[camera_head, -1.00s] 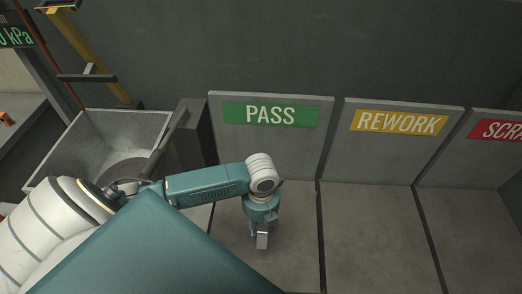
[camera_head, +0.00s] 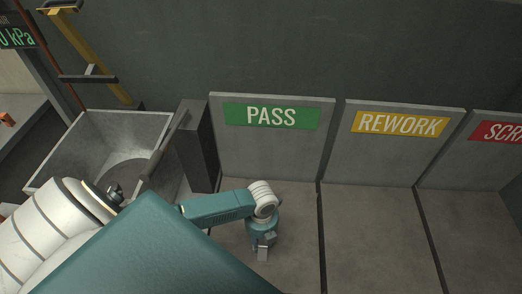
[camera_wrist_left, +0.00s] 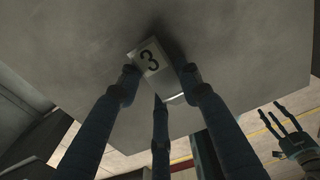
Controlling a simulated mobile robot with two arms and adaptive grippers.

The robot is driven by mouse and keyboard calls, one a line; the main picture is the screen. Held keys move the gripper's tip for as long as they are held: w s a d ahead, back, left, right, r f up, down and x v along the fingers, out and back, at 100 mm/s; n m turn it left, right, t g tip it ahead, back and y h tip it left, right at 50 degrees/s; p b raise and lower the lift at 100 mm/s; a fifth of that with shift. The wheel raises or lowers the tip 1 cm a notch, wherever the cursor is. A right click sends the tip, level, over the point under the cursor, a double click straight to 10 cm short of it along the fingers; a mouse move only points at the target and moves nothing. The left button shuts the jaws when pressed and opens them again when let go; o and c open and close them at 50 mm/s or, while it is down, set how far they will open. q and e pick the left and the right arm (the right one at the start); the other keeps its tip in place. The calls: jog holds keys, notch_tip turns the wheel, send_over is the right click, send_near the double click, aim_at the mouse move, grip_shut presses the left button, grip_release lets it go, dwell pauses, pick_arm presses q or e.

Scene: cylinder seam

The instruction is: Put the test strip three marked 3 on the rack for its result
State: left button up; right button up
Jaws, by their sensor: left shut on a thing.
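The test strip three (camera_wrist_left: 150,58) is a small pale plate with a black 3 in the left wrist view. My left gripper (camera_wrist_left: 157,78) has its dark blue fingers around it and is shut on it. In the head view the left gripper (camera_head: 263,242) is over the PASS bay of the grey rack (camera_head: 232,160), with the strip (camera_head: 262,254) showing as a small grey piece below it. The strip is close to the bay's grey floor; I cannot tell whether it touches. My right gripper (camera_wrist_left: 284,127) shows at the right of the left wrist view, fingers spread and empty.
The REWORK bay (camera_head: 375,165) and a red-signed bay (camera_head: 485,160), cut by the frame edge, stand to the right, both empty where seen. Dark dividers separate the bays. A grey metal bin (camera_head: 75,150) and a dark post (camera_head: 198,145) stand left of the PASS bay.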

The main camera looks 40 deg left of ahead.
pick_arm(q)
jog(key=shift+s+f+b, duration=0.1)
jog(key=shift+f+b, duration=0.2)
jog(key=shift+f, duration=0.3)
grip_shut()
jog(key=o, duration=1.4)
grip_release()
jog(key=shift+s, duration=0.1)
jog(key=shift+c, duration=0.2)
jog(key=shift+f, duration=0.15)
notch_tip(320, 180, up, 14)
jog(key=shift+w+f+p, duration=0.2)
jog(key=shift+w+p, duration=0.2)
jog(key=shift+p, duration=0.05)
